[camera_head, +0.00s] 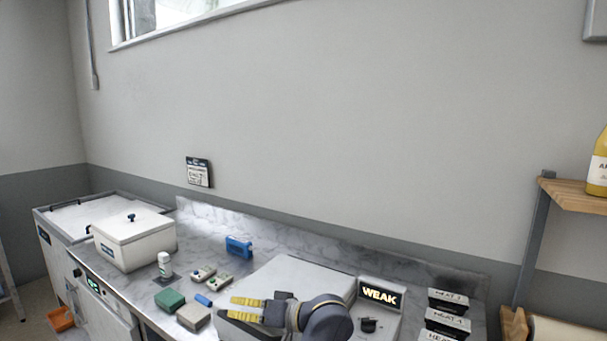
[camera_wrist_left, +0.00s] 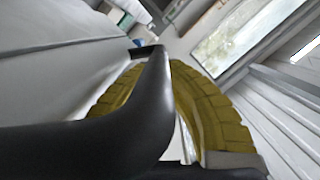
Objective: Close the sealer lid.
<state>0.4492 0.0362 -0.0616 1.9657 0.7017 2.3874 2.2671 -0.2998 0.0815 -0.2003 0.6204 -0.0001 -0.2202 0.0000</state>
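The sealer is the pale grey box (camera_head: 290,276) with a broad, smooth top at the front middle of the counter. A lit "WEAK" display (camera_head: 379,293) and a black knob (camera_head: 369,325) are at its right. Whether its lid is raised cannot be told, as my arm covers its front. My left gripper (camera_head: 238,308) is over its front left part, yellow fingers pointing left with a narrow gap and nothing seen between them. The left wrist view shows the yellow fingers (camera_wrist_left: 215,110) around a dark curved part, beside a grey surface (camera_wrist_left: 65,50). My right gripper is not seen.
A green block (camera_head: 169,300), a tan block (camera_head: 193,316) and a small blue item (camera_head: 203,300) lie left of the sealer. A white lidded box (camera_head: 135,243) stands further left. A blue device (camera_head: 238,247) is behind. Black labelled trays (camera_head: 447,323) stand right.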

